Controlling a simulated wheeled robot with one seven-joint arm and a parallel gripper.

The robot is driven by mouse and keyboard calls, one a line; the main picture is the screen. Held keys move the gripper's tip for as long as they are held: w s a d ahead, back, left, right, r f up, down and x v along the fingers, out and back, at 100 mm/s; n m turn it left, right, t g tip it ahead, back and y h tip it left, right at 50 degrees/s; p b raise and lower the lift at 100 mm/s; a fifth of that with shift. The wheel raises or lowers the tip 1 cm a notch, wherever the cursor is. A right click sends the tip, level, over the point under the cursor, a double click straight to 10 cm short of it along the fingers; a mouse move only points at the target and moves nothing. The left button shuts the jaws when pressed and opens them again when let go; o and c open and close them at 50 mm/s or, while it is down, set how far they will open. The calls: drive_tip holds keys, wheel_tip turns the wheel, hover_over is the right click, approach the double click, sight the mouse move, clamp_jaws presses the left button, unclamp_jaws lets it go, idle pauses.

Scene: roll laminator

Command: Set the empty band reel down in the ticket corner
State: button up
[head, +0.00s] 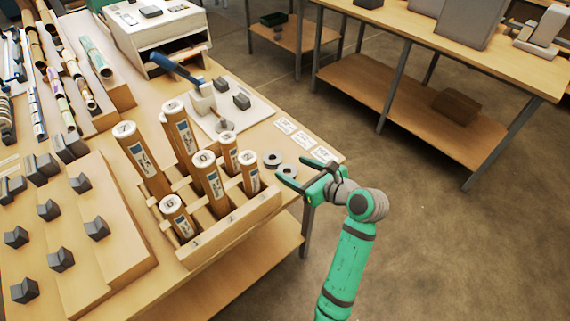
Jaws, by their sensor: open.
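Two small grey ring-shaped reels lie at the front right edge of the workbench (232,82). One reel (272,159) lies a little farther from the arm. The other reel (287,170) lies between or just under the tips of my gripper (290,168). I cannot tell from this view which of them is the empty band reel.
A wooden rack (232,226) with several upright labelled rolls stands left of the gripper. A white board (250,115) with a blue-handled tool lies behind the reels. A white machine (150,30) stands at the back. Open floor (430,240) lies right of the bench.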

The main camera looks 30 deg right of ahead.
drive_tip(key=shift+v, duration=1.35)
drive_tip(key=shift+s, duration=0.1)
